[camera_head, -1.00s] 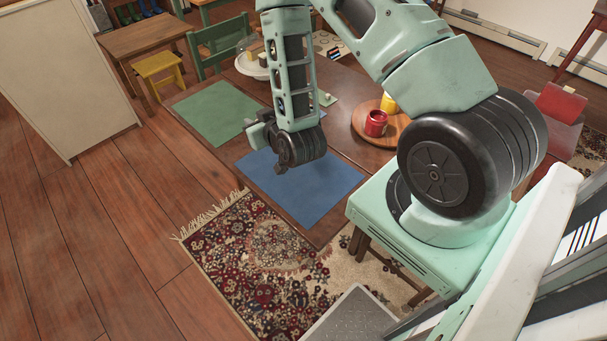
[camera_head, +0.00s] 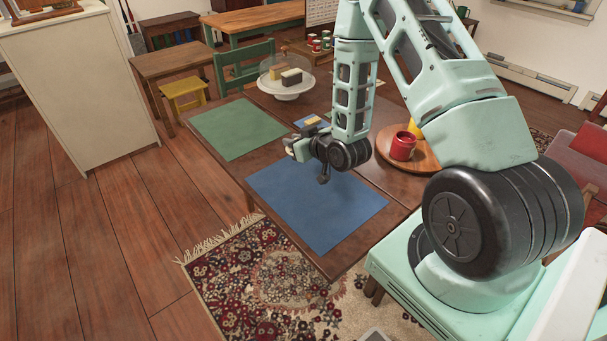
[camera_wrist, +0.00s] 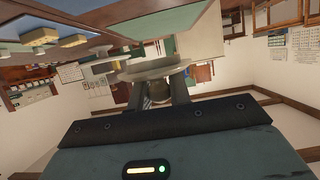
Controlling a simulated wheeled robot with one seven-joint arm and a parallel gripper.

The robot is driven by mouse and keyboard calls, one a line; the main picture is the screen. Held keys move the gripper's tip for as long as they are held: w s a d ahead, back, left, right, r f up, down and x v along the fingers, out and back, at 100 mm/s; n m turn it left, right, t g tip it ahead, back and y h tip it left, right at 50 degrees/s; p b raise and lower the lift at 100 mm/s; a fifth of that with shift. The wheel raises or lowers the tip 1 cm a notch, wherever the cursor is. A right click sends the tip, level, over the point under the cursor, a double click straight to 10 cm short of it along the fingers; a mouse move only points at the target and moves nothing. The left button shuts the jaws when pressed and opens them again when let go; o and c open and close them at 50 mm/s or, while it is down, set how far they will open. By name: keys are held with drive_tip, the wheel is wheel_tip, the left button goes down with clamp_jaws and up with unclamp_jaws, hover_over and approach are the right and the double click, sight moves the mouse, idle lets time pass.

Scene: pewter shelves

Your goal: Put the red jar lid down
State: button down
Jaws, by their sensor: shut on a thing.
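My gripper (camera_head: 298,150) is at the end of the lowered forearm, over the back-left edge of the blue mat (camera_head: 325,215) in the head view. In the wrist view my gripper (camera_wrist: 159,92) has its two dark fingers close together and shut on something. A pale round disc (camera_wrist: 150,72) shows just beyond the fingers. A red jar (camera_head: 403,147) stands on a round wooden tray (camera_head: 425,163) to the right, partly behind my arm.
A green mat (camera_head: 238,129) lies left of the blue one on the dark table. A white cake stand (camera_head: 287,92) with a clear dome stands at the back, beside a green chair (camera_head: 246,68). A yellow stool (camera_head: 184,92) stands further left. Most of the blue mat is bare.

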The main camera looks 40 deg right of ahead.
wheel_tip(320, 180, down, 8)
drive_tip(key=shift+r, duration=0.2)
idle(0.3)
